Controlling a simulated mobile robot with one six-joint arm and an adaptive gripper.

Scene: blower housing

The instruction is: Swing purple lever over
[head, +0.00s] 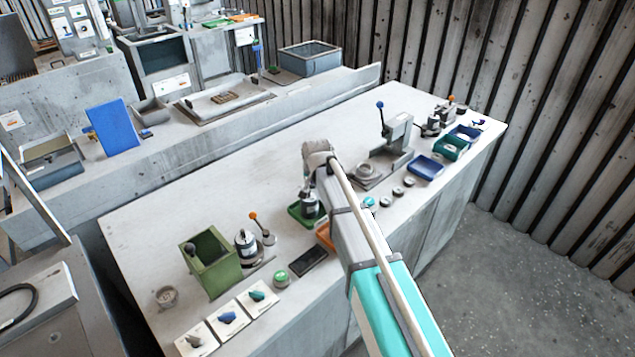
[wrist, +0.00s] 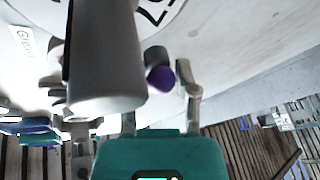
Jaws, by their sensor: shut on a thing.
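The purple lever's knob (wrist: 161,79) shows in the wrist view as a rounded purple end on a short dark grey piece. My gripper (wrist: 163,72) is closed around it, with the right finger beside the knob. In the head view my gripper (head: 309,190) points down at the middle of the bench, by a dark and silver cylinder (head: 311,208) at a green tray (head: 296,213). My arm covers part of this spot, and no purple shows there.
A green box (head: 209,262), a silver cylinder (head: 246,245) and an orange-knobbed lever (head: 262,230) stand left of my gripper. A grey press with a blue-knobbed lever (head: 381,115) stands to the right, near a blue tray (head: 425,167). The bench behind is largely clear.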

